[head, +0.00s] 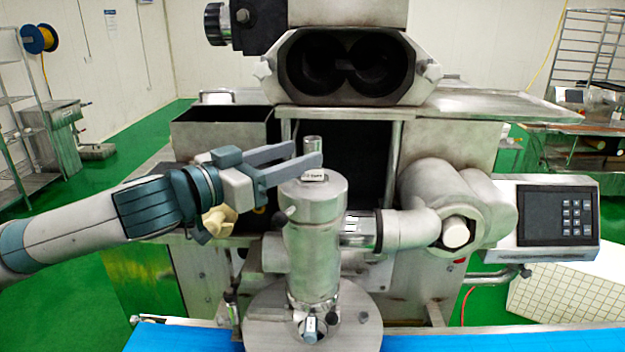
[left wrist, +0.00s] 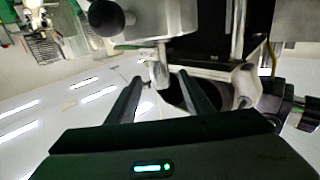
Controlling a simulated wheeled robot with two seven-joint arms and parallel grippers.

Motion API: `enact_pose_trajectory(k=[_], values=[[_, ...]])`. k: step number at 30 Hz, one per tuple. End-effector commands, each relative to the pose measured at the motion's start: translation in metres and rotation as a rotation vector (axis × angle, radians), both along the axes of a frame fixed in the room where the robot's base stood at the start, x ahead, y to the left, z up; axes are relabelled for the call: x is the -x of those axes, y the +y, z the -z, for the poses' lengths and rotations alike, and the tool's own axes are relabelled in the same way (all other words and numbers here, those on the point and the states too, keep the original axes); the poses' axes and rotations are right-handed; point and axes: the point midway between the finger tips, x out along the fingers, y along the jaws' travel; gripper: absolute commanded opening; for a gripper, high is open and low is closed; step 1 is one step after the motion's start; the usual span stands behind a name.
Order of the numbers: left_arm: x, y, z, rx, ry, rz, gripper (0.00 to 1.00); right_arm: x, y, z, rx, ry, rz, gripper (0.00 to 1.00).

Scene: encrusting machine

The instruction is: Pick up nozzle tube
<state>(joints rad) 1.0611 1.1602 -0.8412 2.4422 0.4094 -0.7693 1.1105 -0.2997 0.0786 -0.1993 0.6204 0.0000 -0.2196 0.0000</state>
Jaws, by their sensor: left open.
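The nozzle tube (head: 312,144) appears to be the short upright metal tube at the top of the machine's steel cylinder (head: 314,200). The nearer finger covers the tube's lower part. In the left wrist view, a metal tube (left wrist: 160,70) shows between and just beyond the open fingertips (left wrist: 158,80). I cannot tell whether a finger touches it. My right gripper is not in view.
The machine's twin-bore head (head: 350,65) overhangs behind the cylinder. A steel pipe elbow (head: 410,228) and a control panel (head: 557,220) are on the right. A blue surface (head: 500,340) runs along the front. A steel bin (head: 222,130) stands behind my left arm.

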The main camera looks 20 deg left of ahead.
Motion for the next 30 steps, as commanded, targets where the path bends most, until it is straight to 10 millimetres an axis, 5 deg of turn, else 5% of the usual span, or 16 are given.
enact_pose_trajectory(k=[13, 29, 30], values=[[-0.039, -0.022, 0.000, 0.001, 0.000, 0.001, 0.47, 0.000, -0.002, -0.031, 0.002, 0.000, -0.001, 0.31], [-0.042, -0.023, 0.003, 0.000, 0.001, 0.000, 0.47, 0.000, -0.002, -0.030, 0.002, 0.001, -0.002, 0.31], [-0.042, -0.023, 0.003, 0.000, 0.001, 0.000, 0.37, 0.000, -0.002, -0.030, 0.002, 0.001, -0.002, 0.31]])
